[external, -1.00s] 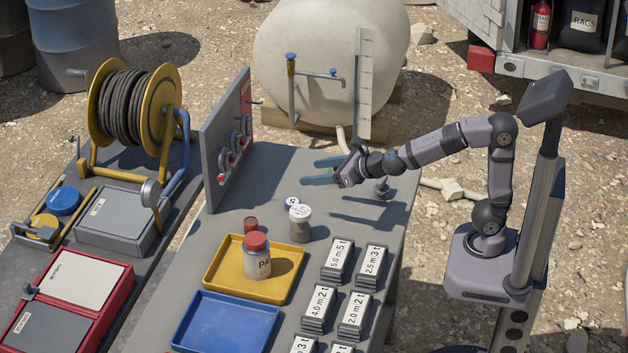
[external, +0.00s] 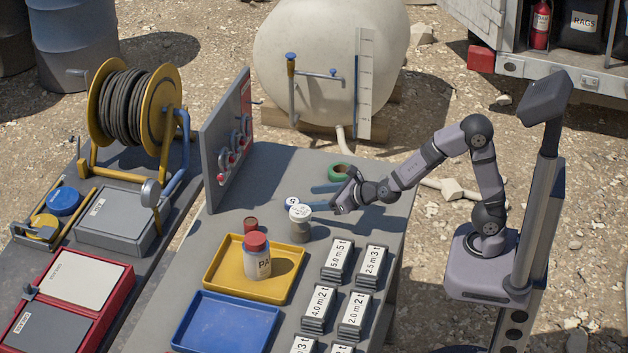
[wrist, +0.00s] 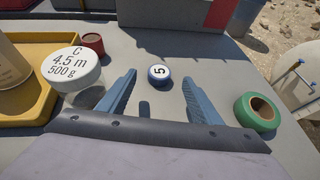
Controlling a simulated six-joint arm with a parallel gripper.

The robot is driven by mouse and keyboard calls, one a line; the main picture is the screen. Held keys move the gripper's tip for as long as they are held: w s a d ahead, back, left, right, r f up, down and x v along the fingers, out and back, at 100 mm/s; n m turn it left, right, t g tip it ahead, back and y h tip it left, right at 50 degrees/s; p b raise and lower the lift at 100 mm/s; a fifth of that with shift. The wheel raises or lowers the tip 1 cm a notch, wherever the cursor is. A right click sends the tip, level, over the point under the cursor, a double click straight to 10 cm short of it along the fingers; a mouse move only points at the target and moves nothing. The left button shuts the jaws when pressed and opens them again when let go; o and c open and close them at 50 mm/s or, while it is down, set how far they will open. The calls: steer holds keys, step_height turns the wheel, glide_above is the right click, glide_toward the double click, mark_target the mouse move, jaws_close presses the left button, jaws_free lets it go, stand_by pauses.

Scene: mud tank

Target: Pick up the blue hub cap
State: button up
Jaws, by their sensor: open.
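A small round cap with a blue rim and a white top marked 5 (external: 292,203) lies flat on the grey table. In the wrist view the cap (wrist: 159,75) sits between the fingertips in the picture, near their far ends. My gripper (external: 315,198) is open and empty, with its two blue fingers pointing at the cap; it also shows in the wrist view (wrist: 160,80). I cannot tell the exact height of the fingers over the table. Neither finger visibly touches the cap.
A clear jar with a white lid (external: 299,213) stands close to the cap. A green ring (external: 340,172) lies behind the gripper. A small red can (external: 250,224), a yellow tray (external: 215,270) and several labelled blocks are nearer. A grey upright panel (external: 212,150) edges the table.

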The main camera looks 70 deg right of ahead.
mark_target(293, 201)
steer(key=shift+w+d+f, duration=0.1)
steer(key=shift+w+f, duration=0.1)
steer(key=shift+w, duration=0.25)
steer(key=shift+w+f, duration=0.1)
steer(key=shift+x, duration=2.5)
steer(key=shift+f, duration=0.1)
steer(key=c, duration=1.2)
